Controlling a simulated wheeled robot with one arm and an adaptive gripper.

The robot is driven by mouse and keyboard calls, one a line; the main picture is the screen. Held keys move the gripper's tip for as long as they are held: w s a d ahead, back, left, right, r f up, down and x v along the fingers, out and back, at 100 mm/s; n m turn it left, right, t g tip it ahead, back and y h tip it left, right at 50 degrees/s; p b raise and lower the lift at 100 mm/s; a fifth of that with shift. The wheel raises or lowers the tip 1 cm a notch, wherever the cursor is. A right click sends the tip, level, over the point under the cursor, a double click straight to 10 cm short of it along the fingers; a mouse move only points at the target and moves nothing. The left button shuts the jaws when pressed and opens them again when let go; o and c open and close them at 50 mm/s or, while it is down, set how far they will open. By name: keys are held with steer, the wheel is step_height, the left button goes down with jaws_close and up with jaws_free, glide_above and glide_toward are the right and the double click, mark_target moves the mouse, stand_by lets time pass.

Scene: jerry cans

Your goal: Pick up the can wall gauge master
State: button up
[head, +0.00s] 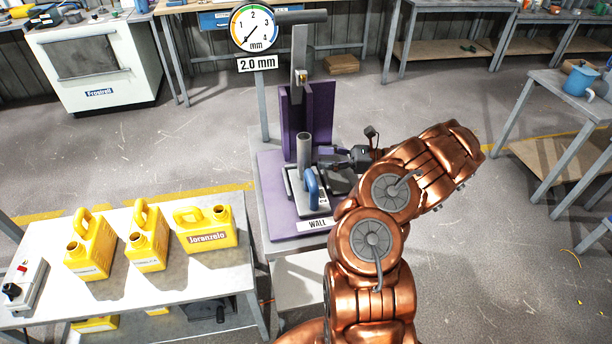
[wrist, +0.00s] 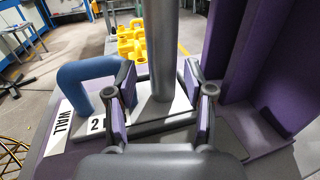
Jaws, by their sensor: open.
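The can wall gauge master appears to be the grey block with a blue handle (head: 312,188) on the purple stand marked WALL. In the wrist view its blue handle (wrist: 88,80) stands at left, beside a label starting with 2. A grey upright post (head: 304,149) rises behind the handle; I cannot tell whether it belongs to the block. My gripper (head: 327,158) is at the post's right side in the head view. In the wrist view my gripper (wrist: 163,92) is open, its purple fingers on either side of the post's foot. Contact cannot be made out.
The purple stand (head: 270,200) has a tall purple column (head: 320,115) close to my gripper. Yellow jerry cans (head: 148,238) stand on a white table (head: 200,278) at left. Open floor lies to the right.

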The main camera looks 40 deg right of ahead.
mark_target(305, 155)
steer(key=x, duration=0.1)
steer(key=p+x, duration=0.1)
steer(key=x, duration=0.1)
steer(key=p+x, duration=0.1)
steer(key=x, duration=0.1)
steer(key=shift+w+a+r, duration=0.1)
steer(key=shift+w+r, duration=0.1)
steer(key=shift+r, duration=0.1)
steer(key=shift+w+a+f, duration=0.1)
steer(key=shift+w+a, duration=0.1)
steer(key=shift+c, duration=0.4)
jaws_close()
